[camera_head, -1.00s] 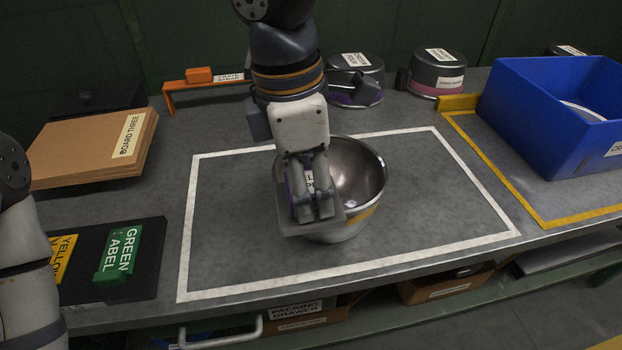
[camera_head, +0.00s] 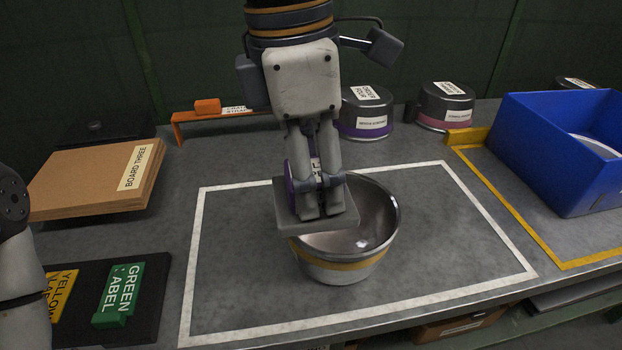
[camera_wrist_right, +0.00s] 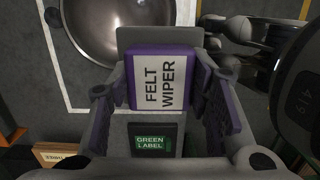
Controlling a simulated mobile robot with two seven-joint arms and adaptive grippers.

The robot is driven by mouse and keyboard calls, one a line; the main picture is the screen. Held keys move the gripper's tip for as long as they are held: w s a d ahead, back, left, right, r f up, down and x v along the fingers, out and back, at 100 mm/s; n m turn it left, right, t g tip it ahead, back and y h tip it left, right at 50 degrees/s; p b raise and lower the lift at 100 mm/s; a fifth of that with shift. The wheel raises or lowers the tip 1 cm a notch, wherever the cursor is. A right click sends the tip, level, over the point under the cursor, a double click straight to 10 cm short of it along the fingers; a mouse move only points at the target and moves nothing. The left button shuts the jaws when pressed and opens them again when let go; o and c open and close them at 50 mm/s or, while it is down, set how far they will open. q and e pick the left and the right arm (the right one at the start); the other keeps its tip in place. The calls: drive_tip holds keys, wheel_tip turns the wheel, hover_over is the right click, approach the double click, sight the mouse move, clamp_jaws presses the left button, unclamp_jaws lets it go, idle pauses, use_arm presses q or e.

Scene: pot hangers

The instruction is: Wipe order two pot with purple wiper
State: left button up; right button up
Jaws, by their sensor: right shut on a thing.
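A steel pot with a yellow band (camera_head: 340,265) stands upright, open at the top, inside the white-outlined area. It also shows in the right wrist view (camera_wrist_right: 105,35). My right gripper (camera_head: 320,212) is shut on the purple wiper (camera_wrist_right: 160,80), whose label reads FELT WIPER. The wiper's grey pad (camera_head: 300,222) is over the pot's left rim and hides part of it. I cannot tell whether the pad touches the pot. Of my left arm only a link shows at the left edge; its gripper is out of frame.
A blue bin (camera_head: 560,145) stands at the right beside a yellow outline. Lidded pots with purple (camera_head: 365,125) and pink (camera_head: 445,115) bands stand at the back. BOARD THREE (camera_head: 90,180) is at the left. A black tray (camera_head: 75,328) holds the green label (camera_head: 120,295) and yellow label (camera_head: 60,292).

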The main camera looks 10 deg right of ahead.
drive_tip(key=shift+r, duration=3.05)
